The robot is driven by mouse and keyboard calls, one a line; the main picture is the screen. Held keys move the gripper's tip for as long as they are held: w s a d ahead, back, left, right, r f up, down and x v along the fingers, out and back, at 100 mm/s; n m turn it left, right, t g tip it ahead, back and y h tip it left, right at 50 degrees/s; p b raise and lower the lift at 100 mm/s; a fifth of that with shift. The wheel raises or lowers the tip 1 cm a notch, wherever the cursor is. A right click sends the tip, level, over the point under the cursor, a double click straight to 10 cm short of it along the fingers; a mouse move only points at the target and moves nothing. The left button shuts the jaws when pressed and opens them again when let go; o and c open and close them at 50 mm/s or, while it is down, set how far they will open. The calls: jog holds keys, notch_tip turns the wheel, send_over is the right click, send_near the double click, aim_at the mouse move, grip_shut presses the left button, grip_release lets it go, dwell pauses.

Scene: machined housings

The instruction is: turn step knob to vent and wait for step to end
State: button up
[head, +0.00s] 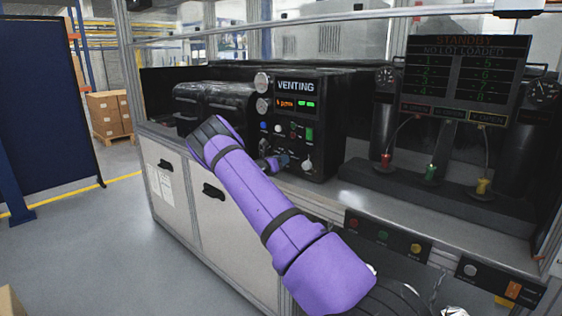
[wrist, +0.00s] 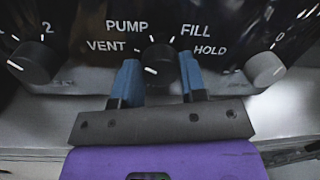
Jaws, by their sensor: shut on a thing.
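The step knob (wrist: 161,66) is black and round, on a dark panel in the wrist view. Labels VENT, PUMP, FILL and HOLD are spread around it. A white mark on its face sits at the lower left, on the VENT side. My gripper (wrist: 160,78) is shut on the knob, one blue finger on each side. In the head view my gripper (head: 274,163) is at the lower front of the black control unit (head: 325,130), and I cannot make out the knob there. The unit's display (head: 296,87) reads VENTING, with orange and green readouts below.
Another black knob (wrist: 36,62) is left of the step knob and a grey knob (wrist: 265,69) is right of it. A STANDBY board (head: 465,80) hangs at the right. A bench ledge (head: 390,207) runs below. Floor is open at the left.

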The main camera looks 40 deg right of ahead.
jog(key=shift+n, duration=0.6)
jog(key=o, duration=0.9)
jog(key=a, duration=1.1)
jog(key=shift+s+f, duration=0.15)
jog(key=shift+f, duration=0.15)
